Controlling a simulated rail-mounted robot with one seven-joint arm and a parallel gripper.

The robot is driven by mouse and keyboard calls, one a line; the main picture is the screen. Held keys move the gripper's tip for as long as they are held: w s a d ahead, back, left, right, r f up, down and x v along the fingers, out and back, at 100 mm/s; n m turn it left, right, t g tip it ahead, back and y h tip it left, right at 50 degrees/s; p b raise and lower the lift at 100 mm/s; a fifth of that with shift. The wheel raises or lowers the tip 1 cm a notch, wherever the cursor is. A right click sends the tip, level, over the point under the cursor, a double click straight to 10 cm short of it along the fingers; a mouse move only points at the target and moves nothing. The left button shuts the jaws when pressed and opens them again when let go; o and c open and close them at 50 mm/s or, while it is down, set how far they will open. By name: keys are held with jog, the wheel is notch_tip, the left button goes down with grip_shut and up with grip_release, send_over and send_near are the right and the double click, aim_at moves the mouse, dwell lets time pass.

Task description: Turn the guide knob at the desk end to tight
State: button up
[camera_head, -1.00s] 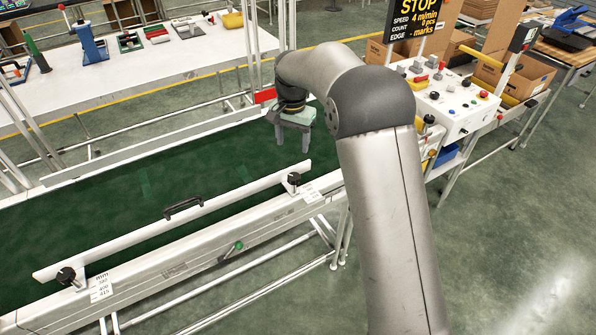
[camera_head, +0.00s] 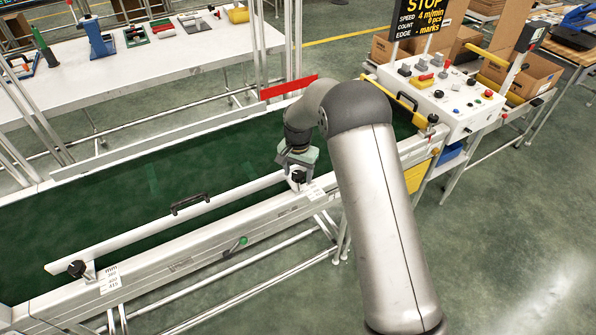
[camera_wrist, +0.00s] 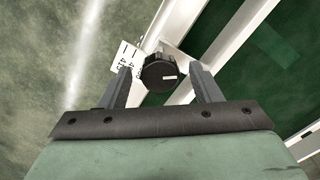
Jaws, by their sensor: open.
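The guide knob (camera_head: 297,177) at the desk end is black and sits on the white guide rail (camera_head: 139,232) of the conveyor. In the wrist view the knob (camera_wrist: 160,72) shows a white mark on its face, pointing right. My gripper (camera_wrist: 162,84) is open, with one finger on each side of the knob and a visible gap at each side. In the head view my gripper (camera_head: 298,172) is directly over the knob and partly hides it. A white scale label (camera_wrist: 126,60) lies beside the knob.
A second black knob (camera_head: 77,268) is at the rail's near-left end, and a black handle (camera_head: 189,203) stands mid-rail. The green belt (camera_head: 150,180) is bare. The control desk (camera_head: 455,100) with buttons stands at right.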

jog(key=c, duration=1)
jog(key=m+b, duration=0.2)
jog(key=m, duration=0.1)
jog(key=shift+f, duration=0.15)
jog(key=m+b, duration=0.2)
jog(key=m, duration=0.1)
jog(key=shift+m, duration=0.3)
jog(key=m+b, duration=0.1)
jog(key=m, duration=0.3)
jog(key=shift+r, duration=0.2)
jog(key=shift+m, duration=2.1)
